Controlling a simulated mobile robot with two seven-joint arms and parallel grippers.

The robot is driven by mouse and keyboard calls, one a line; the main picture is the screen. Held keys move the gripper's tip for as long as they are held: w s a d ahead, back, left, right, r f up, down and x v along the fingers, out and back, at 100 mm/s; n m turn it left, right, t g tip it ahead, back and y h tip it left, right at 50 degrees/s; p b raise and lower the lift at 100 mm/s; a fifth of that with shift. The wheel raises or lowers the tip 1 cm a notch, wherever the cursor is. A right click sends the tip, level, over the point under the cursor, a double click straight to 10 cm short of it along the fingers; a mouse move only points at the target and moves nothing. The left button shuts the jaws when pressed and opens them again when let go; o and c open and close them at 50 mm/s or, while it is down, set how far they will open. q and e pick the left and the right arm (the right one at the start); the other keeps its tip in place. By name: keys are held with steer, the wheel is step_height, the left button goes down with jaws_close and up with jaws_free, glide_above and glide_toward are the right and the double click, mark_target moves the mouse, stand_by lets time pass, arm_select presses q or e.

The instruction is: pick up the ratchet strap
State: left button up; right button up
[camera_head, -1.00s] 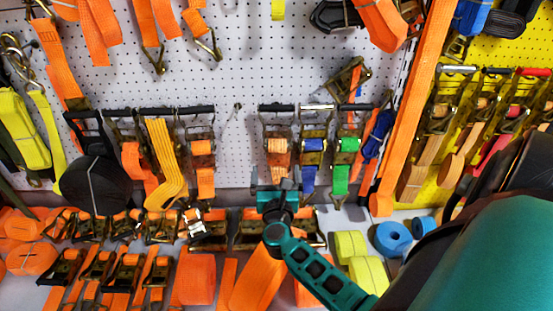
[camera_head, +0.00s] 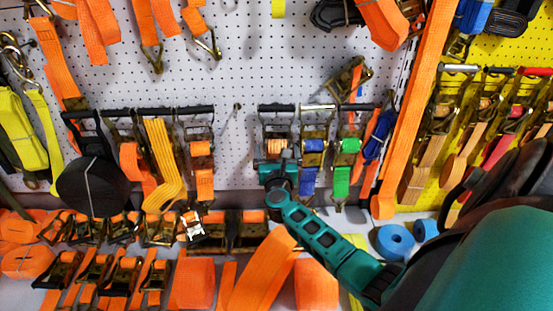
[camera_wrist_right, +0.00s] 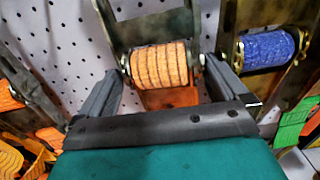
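A ratchet strap with a pale orange webbing roll (camera_head: 277,146) hangs on the white pegboard, its metal frame upright. It fills the middle of the right wrist view (camera_wrist_right: 160,64), with an orange strap tail below the roll. My right gripper (camera_head: 277,163) is directly in front of it and hides its lower part in the head view. In the wrist view the two grey fingers (camera_wrist_right: 163,72) are spread apart, one on each side of the roll. Whether they touch the metal frame cannot be told. My left gripper is not in view.
A blue-roll ratchet (camera_head: 313,146) hangs close on the right, with a green one (camera_head: 347,147) beyond it. An orange-roll ratchet (camera_head: 201,148) hangs further left. Several ratchets and orange rolls (camera_head: 195,280) lie on the shelf below. Bare pegboard (camera_head: 225,80) lies above.

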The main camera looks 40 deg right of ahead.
mark_target(277, 143)
steer(key=c, duration=1.6)
steer(key=shift+r, duration=0.15)
steer(key=shift+c, duration=0.8)
steer(key=shift+r, duration=0.15)
steer(key=shift+r+p, duration=0.95)
steer(key=shift+r, duration=0.4)
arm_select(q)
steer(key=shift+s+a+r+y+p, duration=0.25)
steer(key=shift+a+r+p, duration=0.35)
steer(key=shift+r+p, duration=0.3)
arm_select(e)
steer(key=v, duration=1.8)
steer(key=shift+r, duration=0.25)
